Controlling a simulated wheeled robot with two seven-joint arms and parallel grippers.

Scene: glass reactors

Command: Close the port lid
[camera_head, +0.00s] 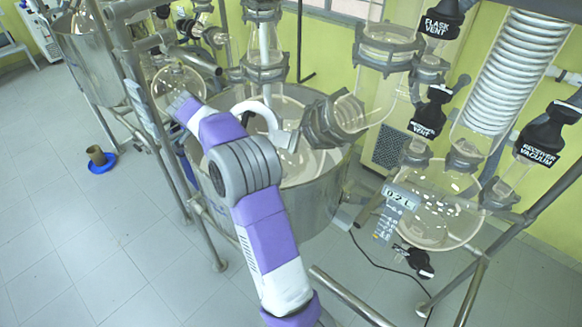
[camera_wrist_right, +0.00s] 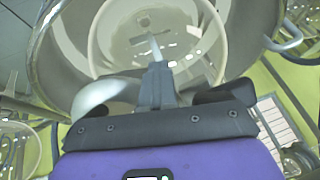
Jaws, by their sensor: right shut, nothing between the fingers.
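My right gripper (camera_wrist_right: 157,84) shows in the wrist view with its two dark fingers together and nothing between them. Behind the fingers is a glass vessel (camera_wrist_right: 112,35) with a pale round inside and a thin rod. A light curved piece (camera_wrist_right: 95,95) lies left of the fingers and a dark one (camera_wrist_right: 232,92) to the right; I cannot tell if they touch. In the head view a purple and white arm of mine reaches over the reactor bath (camera_head: 312,200); no fingers show clearly. A white curved piece (camera_head: 258,108) is beside it. I cannot single out the port lid for certain.
Clamped glass necks (camera_head: 335,120) stand right of my arm. A glass receiver flask (camera_head: 437,205) and coiled condenser (camera_head: 515,65) are further right. Metal frame tubes (camera_head: 345,295) cross the front. A blue dish (camera_head: 102,163) lies on the open floor at left.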

